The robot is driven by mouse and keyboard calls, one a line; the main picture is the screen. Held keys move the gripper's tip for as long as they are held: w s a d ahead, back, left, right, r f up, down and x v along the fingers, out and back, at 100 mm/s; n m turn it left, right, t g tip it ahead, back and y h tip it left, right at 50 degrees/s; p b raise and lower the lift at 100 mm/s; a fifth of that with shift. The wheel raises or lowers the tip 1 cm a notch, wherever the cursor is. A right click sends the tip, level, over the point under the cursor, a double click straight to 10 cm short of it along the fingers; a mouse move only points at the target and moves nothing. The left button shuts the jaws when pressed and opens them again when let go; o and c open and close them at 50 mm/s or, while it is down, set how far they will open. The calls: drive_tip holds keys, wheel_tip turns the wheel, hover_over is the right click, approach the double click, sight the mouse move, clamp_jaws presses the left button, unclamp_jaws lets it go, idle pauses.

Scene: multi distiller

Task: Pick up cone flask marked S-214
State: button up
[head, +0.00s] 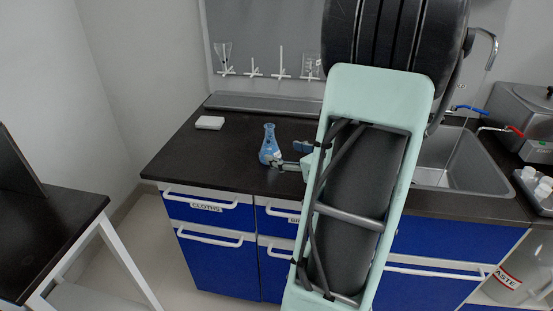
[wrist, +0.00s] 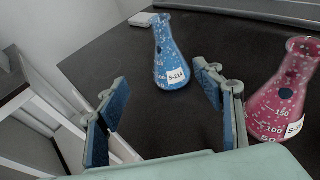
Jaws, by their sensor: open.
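A blue cone flask (wrist: 172,62) with a white label reading S-214 stands upright on the dark counter in the wrist view. The same blue flask (head: 269,146) shows in the head view, left of my arm. My gripper (wrist: 165,105) is open and empty. Its two blue-padded fingers point toward the flask, which stands beyond the fingertips, between them in the picture but nearer the right one. In the head view my gripper (head: 288,162) is just right of the flask, partly hidden by my arm.
A pink cone flask (wrist: 285,95) stands close to the right of my right finger, its label partly cut off. A white block (head: 209,123) lies at the counter's back left. The sink (head: 470,166) is at the right. The counter (head: 195,155) left of the blue flask is clear.

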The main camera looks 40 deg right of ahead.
sight(274, 147)
drive_tip(key=shift+s+d+m+h, duration=0.1)
drive_tip(key=shift+d+m+h, duration=0.2)
drive_tip(key=shift+d+m, duration=0.15)
drive_tip(key=x, duration=0.5)
drive_tip(key=shift+d+b, duration=0.15)
drive_tip(key=shift+b, duration=0.15)
drive_tip(key=x, duration=0.4)
drive_tip(key=shift+f, duration=0.3)
drive_tip(key=shift+w+f+b, duration=0.1)
drive_tip(key=shift+w+b, duration=0.2)
drive_tip(key=shift+w, duration=0.4)
drive_tip(key=c, duration=1.3)
drive_tip(key=shift+c, duration=0.2)
drive_tip(key=shift+r, duration=0.25)
